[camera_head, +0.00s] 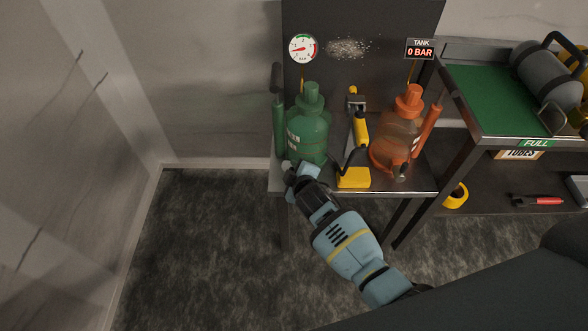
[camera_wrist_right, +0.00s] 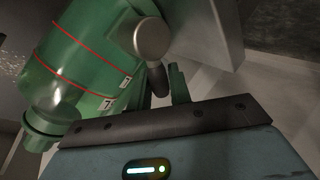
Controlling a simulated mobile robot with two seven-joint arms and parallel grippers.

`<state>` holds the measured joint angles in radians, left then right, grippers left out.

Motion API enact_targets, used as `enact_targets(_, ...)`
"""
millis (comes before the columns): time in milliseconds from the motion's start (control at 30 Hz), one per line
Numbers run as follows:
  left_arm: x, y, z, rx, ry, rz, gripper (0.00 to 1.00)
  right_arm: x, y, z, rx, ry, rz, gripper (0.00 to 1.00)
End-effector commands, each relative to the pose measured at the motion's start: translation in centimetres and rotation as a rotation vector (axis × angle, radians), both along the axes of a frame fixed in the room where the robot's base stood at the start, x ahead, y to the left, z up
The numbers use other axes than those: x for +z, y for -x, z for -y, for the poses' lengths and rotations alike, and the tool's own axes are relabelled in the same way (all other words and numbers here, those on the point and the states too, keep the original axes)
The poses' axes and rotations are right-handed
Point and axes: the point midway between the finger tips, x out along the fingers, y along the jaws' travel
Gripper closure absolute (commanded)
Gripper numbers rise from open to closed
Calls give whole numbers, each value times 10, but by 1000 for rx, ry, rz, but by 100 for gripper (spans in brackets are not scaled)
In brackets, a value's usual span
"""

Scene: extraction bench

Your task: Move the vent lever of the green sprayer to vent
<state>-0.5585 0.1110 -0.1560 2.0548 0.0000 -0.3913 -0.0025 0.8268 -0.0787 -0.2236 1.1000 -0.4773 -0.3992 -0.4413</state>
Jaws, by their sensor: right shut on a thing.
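The green sprayer (camera_head: 308,134) stands upright at the left end of the metal bench. My right gripper (camera_head: 291,171) is at the lower front of it, shut on the vent lever. In the right wrist view the green sprayer (camera_wrist_right: 80,58) lies at the upper left, with a round grey knob (camera_wrist_right: 152,40) on its side. The dark vent lever (camera_wrist_right: 158,80) sticks out from below the knob, between the fingers of my right gripper (camera_wrist_right: 162,92). Its exact setting is hard to read. My left gripper is not in view.
An orange sprayer (camera_head: 396,142) stands at the bench's right, with a yellow-handled tool (camera_head: 360,130) and a yellow block (camera_head: 353,178) between the sprayers. A round gauge (camera_head: 302,48) and a tank display (camera_head: 420,48) reading 0 BAR are behind. Floor at left is clear.

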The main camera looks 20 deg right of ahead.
Motion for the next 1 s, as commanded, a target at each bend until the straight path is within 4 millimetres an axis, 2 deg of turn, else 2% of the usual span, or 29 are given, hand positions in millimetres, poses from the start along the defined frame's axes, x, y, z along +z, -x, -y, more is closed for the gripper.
enact_targets(267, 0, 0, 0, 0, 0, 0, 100, -2, 1, 0, 1, 3, -4, 100)
enact_targets(300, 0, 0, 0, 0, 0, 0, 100, -2, 1, 0, 1, 3, -4, 79)
enact_targets(433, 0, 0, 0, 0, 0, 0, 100, -1, 1, 0, 1, 2, -4, 62)
enact_targets(467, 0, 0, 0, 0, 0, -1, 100, -1, 1, 0, 0, 2, -3, 60)
enact_targets(767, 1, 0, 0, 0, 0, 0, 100, 0, 2, 0, 0, 1, -1, 60)
enact_targets(1000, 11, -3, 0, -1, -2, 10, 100, 14, 22, 1, 1, 2, 1, 60)
